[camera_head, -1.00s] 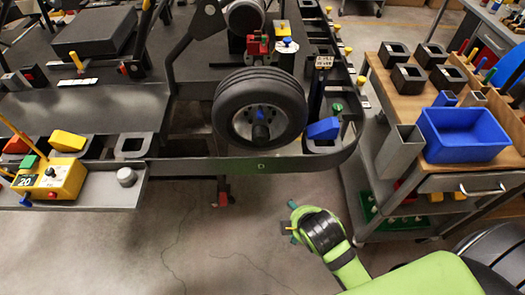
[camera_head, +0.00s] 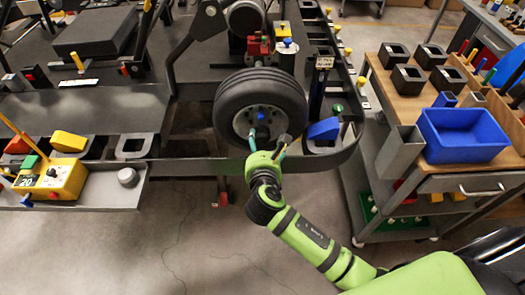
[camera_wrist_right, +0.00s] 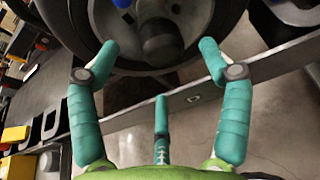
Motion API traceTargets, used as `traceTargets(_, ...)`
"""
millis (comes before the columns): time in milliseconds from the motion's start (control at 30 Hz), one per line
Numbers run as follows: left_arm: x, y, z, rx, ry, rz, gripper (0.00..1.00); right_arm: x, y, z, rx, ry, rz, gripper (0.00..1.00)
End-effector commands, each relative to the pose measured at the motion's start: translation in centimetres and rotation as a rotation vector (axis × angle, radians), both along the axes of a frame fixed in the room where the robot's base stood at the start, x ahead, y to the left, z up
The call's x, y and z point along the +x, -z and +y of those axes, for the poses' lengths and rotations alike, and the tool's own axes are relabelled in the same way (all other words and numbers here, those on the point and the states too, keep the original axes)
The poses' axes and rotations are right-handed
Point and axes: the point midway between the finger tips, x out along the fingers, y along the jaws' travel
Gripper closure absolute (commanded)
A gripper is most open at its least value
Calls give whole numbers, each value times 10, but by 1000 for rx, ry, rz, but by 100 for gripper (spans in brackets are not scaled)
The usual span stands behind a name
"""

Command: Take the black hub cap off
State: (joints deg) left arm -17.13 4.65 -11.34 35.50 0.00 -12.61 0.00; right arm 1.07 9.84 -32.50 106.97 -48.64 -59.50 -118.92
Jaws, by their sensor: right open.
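The black hub cap (camera_wrist_right: 162,45) sits at the centre of the wheel (camera_head: 225,100), below a blue knob (camera_head: 261,116). In the head view the hub cap (camera_head: 261,132) is partly hidden by my right gripper (camera_head: 266,148). In the right wrist view my right gripper (camera_wrist_right: 155,60) has its teal fingers spread to either side of the hub cap, apart from it and slightly short of it. The right gripper is open and empty. My left gripper is not in view.
The kart frame's front rail (camera_head: 190,168) runs just below the wheel, close under the gripper. A blue wedge (camera_head: 324,129) lies right of the wheel. A cart with a blue bin (camera_head: 463,133) stands at the right. The floor in front is clear.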

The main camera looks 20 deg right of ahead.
Motion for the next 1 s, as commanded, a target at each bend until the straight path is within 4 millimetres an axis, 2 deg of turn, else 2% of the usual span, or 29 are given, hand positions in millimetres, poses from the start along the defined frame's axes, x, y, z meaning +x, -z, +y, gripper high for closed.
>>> traceTargets(100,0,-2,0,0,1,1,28,17,6,-5,2,2,1,22)
traceTargets(300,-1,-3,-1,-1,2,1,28,36,13,-10,4,1,1,22)
traceTargets(633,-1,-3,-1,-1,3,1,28,40,16,-11,7,1,1,22)
traceTargets(667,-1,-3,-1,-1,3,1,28,40,16,-11,7,1,1,26)
traceTargets(700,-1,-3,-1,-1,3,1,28,40,16,-11,7,1,1,42)
traceTargets(767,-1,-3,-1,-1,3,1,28,40,16,-11,7,1,1,66)
traceTargets(800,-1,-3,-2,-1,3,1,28,39,16,-11,7,1,1,74)
traceTargets(967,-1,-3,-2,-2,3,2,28,40,16,-11,6,2,1,75)
traceTargets(1000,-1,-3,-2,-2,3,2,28,40,16,-12,6,2,1,60)
